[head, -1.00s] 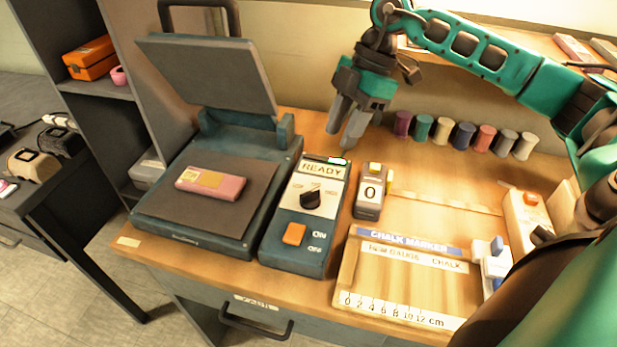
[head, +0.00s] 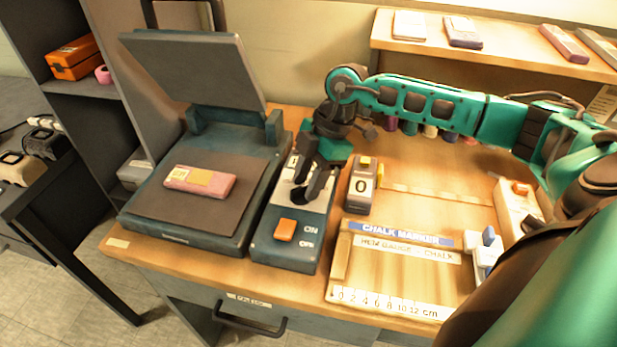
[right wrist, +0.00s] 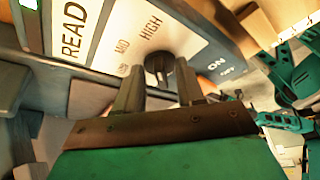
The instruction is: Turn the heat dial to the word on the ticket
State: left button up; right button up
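The heat dial (right wrist: 158,70) is a dark knob on the white panel, with LOW, MID and HIGH printed around it. Its pointer direction is not clear to me. In the head view my right gripper (head: 310,185) is over the control box (head: 284,254) and hides most of the dial. In the right wrist view its two fingers (right wrist: 160,92) are apart, with the dial between and just beyond their tips. I cannot tell if they touch it. A tan ticket (head: 197,177) lies on a pink slab (head: 222,187) on the press; its word is too small to read.
The open press lid (head: 195,70) stands behind the slab. An orange ON/OFF switch (head: 286,230) is in front of the dial. A counter block (head: 361,186) showing 0 stands close right of the box. A ruled wooden tray (head: 340,262) lies farther right.

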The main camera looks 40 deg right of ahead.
grip_shut()
jog(key=shift+r+n, duration=0.1)
jog(key=shift+n, duration=0.2)
dwell(0.3)
jog(key=shift+w+n+g+p, duration=0.15)
jog(key=shift+n+g+p, duration=0.3)
jog(key=shift+n, duration=0.15)
jog(key=shift+w+a+n+g+p, duration=0.15)
jog(key=shift+n+g+p, duration=0.25)
jog(key=shift+n, duration=0.8)
jog(key=n, duration=0.2)
jog(key=n+g+h, duration=0.1)
jog(key=n, duration=0.1)
jog(key=shift+w+n+g+p, duration=0.25)
jog(key=shift+w+n+p, duration=0.05)
jog(key=shift+w, duration=0.05)
